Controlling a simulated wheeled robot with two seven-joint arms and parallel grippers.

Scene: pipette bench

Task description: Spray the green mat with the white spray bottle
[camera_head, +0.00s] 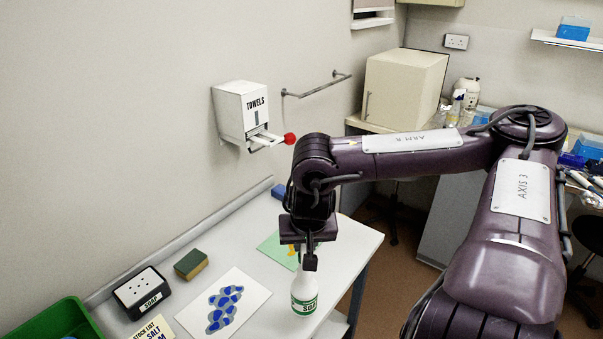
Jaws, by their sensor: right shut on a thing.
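The white spray bottle (305,292) with a green-lettered label is upright at the front right part of the white table. My right gripper (308,262) comes down from above and is shut on its top, hiding most of the spray head. I cannot tell whether the bottle's base touches the table or is slightly above it. The green mat (270,246) lies flat on the table behind the bottle, partly hidden by my gripper. A small yellow part (291,250) shows beside the gripper, over the mat. My left gripper is not in view.
A sheet with blue blobs (248,290), a sponge (191,264), a black soap box (141,293) and a green bin (50,322) are to the left. A towel dispenser (238,110) hangs on the wall.

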